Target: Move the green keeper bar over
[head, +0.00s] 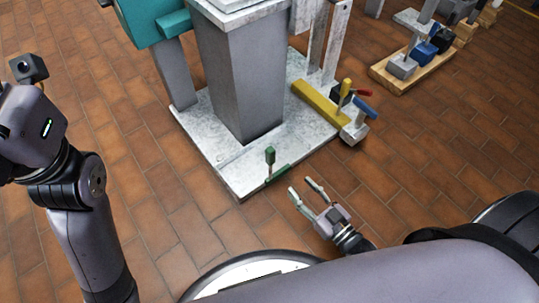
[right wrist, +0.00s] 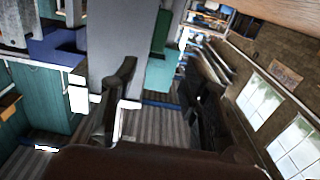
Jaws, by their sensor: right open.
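The green keeper bar (head: 279,173) lies at the front edge of the pale metal base plate (head: 229,172) in the head view. A short green upright handle (head: 269,156) stands at its left end. My right gripper (head: 301,186) is open and empty, its fingertips just in front and to the right of the bar, apart from it. In the right wrist view its two dark fingers (right wrist: 165,75) are spread, with nothing between them; I cannot make out the bar there. My left arm shows at the left, but its fingers are not in view.
A grey column (head: 238,85) rises from the plate behind the bar. A yellow bar (head: 318,104) with red and blue handles and a metal block (head: 354,133) sits at the plate's right corner. A wooden board (head: 405,75) with blocks lies farther right. Tiled floor (head: 130,170) is clear at left.

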